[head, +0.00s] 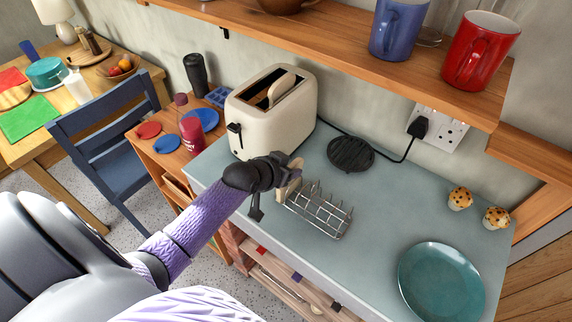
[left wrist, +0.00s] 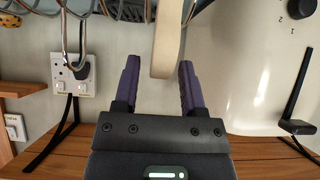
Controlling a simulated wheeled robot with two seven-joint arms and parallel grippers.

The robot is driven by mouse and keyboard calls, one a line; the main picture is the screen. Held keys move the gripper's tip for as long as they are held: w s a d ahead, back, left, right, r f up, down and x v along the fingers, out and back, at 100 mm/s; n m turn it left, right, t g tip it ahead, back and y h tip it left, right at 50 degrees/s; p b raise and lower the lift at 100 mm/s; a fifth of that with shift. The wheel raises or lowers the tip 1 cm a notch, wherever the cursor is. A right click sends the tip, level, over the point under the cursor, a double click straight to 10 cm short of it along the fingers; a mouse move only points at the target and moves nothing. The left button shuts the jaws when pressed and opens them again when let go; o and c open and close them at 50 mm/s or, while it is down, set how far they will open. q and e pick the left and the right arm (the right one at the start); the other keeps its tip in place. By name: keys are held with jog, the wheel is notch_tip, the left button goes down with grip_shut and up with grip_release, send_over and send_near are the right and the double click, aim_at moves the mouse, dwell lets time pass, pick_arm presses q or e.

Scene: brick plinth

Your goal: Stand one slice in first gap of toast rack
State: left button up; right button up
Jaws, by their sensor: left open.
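A wire toast rack (head: 320,212) stands on the grey-blue worktop. A pale bread slice (head: 287,190) is upright at the rack's toaster-side end, partly hidden by my left gripper (head: 291,168). In the left wrist view, the slice (left wrist: 167,42) appears edge-on between the two fingers of my open left gripper (left wrist: 158,66), with rack wires on both sides of its top part. Whether it rests on the rack's base is hidden. Another slice (head: 283,89) sticks up from a slot of the cream toaster (head: 274,124). My right gripper is not in view.
A black round trivet (head: 351,154) lies behind the rack. Two muffins (head: 460,198) and a teal plate (head: 440,284) are to the right. A shelf (head: 350,42) with mugs overhangs the back. The worktop between rack and plate is clear.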

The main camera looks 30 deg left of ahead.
pick_arm(q)
jog(key=shift+s+r, duration=0.1)
jog(key=shift+r, duration=0.15)
jog(key=d+p+v, duration=0.1)
jog(key=p+v, duration=0.3)
jog(key=v, duration=0.8)
jog(key=s+f+n+g+y, duration=0.1)
jog(key=s+f+g, duration=0.3)
jog(key=f, duration=0.7)
jog(key=s+f+g+y, duration=0.1)
jog(key=s+f, duration=0.5)
jog(key=f, duration=0.4)
jog(key=s+d+f+m+g, duration=0.1)
jog(key=s+d+f, duration=0.2)
jog(key=s, duration=0.3)
jog(key=s+d+f+m+g+h, duration=0.1)
jog(key=s+d+f+g, duration=0.1)
jog(key=s+f, duration=0.3)
jog(key=s+d+f+m+g, duration=0.1)
jog(key=s+d+f, duration=0.15)
jog(key=s, duration=0.35)
notch_tip(320, 180, down, 15)
jog(key=s+a+b, duration=0.1)
jog(key=b, duration=1.5)
jog(key=shift+s+f+g, duration=0.2)
jog(key=shift+s+g, duration=0.2)
